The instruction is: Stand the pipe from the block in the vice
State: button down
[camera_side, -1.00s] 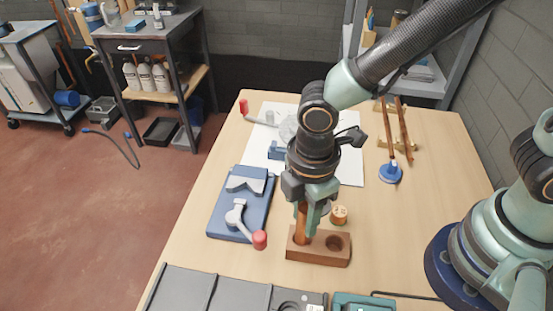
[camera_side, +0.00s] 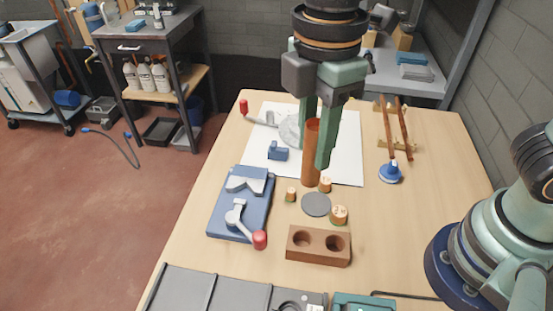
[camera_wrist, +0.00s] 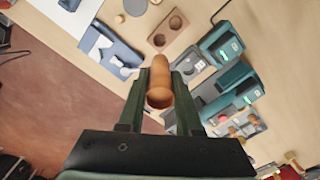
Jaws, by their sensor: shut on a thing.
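A copper-coloured pipe (camera_side: 312,153) hangs upright between the fingers of my gripper (camera_side: 317,135), which is shut on its upper part. The pipe also shows in the wrist view (camera_wrist: 160,82), seen from its top end between the fingers (camera_wrist: 159,88). The brown block (camera_side: 318,256) lies on the table with two round holes, both empty; it also shows in the wrist view (camera_wrist: 168,30). The vice (camera_side: 240,205) is a blue base with grey jaws and a red-knobbed lever, left of the block. No pipe stands between its jaws. In the wrist view the vice (camera_wrist: 108,48) is left of the pipe.
A white sheet (camera_side: 345,171) with a blue clamp (camera_side: 278,151) lies behind. Rods on a rack (camera_side: 403,130) and a blue-based tool (camera_side: 390,173) are at right. Grey cases (camera_side: 205,291) line the front.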

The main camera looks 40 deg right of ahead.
jog(key=shift+w, duration=0.1)
jog(key=w+a+f, duration=0.1)
jog(key=w+a, duration=0.2)
jog(key=w, duration=1.2)
jog(key=shift+w+f, duration=0.2)
jog(key=shift+w, duration=0.15)
jog(key=shift+a, duration=0.1)
notch_tip(320, 180, down, 12)
dwell(2.0)
jog(key=shift+f, duration=2.5)
dwell(0.9)
